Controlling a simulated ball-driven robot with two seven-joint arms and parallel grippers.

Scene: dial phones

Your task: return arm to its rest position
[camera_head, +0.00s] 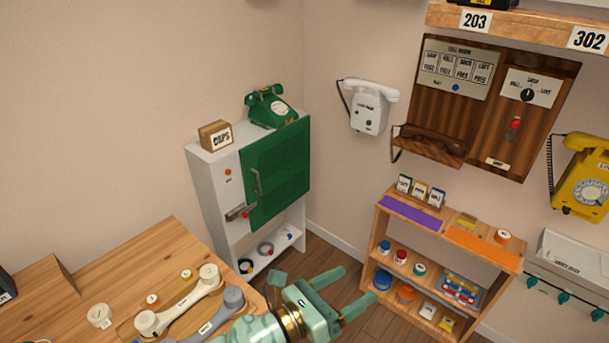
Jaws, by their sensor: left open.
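My left arm comes in from the bottom, and its pale green left gripper (345,294) is open with nothing between its fingers. It hangs over the floor, past the right end of the wooden table (150,260) and left of the small wooden shelf (375,235). My right gripper does not show in this view.
A white handset (180,302) and a grey handset (214,318) lie on the table near my arm. A white cabinet with a green door (276,172) stands behind, a green dial phone (270,106) on top. A yellow phone (584,180) hangs at right.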

